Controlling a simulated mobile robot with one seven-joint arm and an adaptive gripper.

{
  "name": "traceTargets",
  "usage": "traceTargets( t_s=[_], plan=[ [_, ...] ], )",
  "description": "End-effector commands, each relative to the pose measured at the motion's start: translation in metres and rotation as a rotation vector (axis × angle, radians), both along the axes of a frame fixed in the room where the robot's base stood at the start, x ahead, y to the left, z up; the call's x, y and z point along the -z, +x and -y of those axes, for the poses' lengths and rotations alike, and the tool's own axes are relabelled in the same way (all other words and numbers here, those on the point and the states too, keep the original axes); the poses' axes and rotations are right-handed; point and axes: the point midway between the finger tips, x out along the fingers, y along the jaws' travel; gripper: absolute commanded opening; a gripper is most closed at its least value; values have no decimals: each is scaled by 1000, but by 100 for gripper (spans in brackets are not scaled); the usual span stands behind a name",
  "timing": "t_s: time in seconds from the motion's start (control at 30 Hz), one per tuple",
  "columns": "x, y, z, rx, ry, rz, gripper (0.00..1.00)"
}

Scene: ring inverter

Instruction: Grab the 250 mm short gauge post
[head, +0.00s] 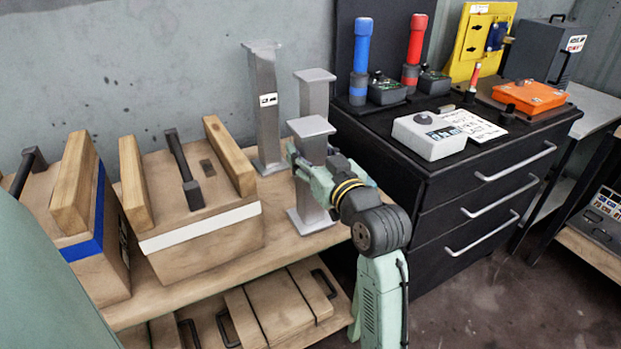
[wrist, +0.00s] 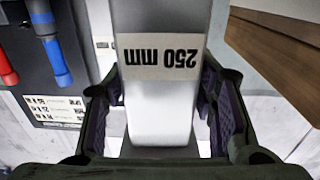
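The 250 mm short gauge post (head: 309,133) is a grey metal post with a square top cap and base, upright at the shelf's right end. It fills the middle of the wrist view (wrist: 160,105), where its label "250 mm" reads upside down. My gripper (head: 313,168) is around the post below its cap, one finger on each side. In the wrist view my gripper (wrist: 161,110) shows narrow light gaps between the fingers and the post's sides, so it looks open. Contact at the fingertips cannot be made out.
A taller grey post (head: 266,115) and another grey post (head: 315,95) stand close behind. A wooden box with a white stripe (head: 200,236) stands left. A black drawer cabinet (head: 480,200) is close on the right, with blue and red handled tools on top.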

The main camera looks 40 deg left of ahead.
Motion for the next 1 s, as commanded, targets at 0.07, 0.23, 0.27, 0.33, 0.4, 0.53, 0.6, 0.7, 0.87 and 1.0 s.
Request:
traceTargets(
  t_s=[0.07, 0.23, 0.27, 0.33, 0.4, 0.53, 0.6, 0.7, 0.87, 1.0],
  plan=[
    [0, 0, 0, 0, 0, 0, 44],
    [0, 0, 0, 0, 0, 0, 33],
    [0, 0, 0, 0, 0, 0, 31],
    [0, 0, 0, 0, 0, 0, 26],
    [0, 0, 0, 0, 0, 0, 21],
    [0, 0, 0, 0, 0, 0, 13],
    [0, 0, 0, 0, 0, 0, 8],
    [0, 0, 0, 0, 0, 0, 1],
    [0, 0, 0, 0, 0, 0, 0],
    [0, 0, 0, 0, 0, 0, 0]
  ],
)
